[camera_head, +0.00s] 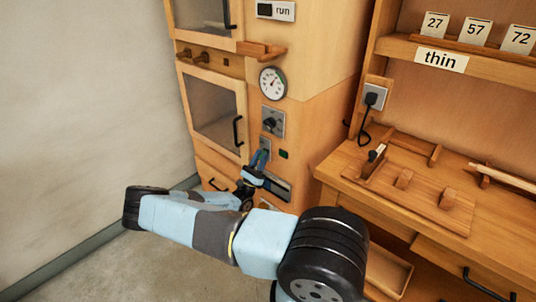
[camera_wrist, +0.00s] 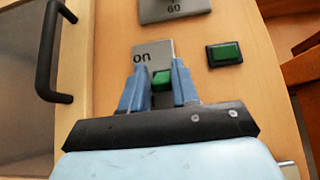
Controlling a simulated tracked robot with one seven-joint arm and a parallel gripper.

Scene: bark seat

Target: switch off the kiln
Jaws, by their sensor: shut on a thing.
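The kiln (camera_head: 310,60) is a tall wooden cabinet with glazed doors, a dial (camera_head: 272,83) and a knob plate (camera_head: 272,122) on its front. Below the knob is a grey switch plate marked "on" (camera_wrist: 146,52), with a small green switch (camera_wrist: 161,80). My gripper (camera_wrist: 160,92) is shut on this switch, one blue finger on each side. The lower part of the plate is hidden by my fingers in the wrist view.
A dark-framed green lamp or button (camera_wrist: 224,54) sits right of the switch. A black door handle (camera_wrist: 47,50) stands out on the left. A sign reads "run" (camera_head: 276,11). A wooden workbench (camera_head: 480,200) stands close on the right. Bare floor lies at lower left.

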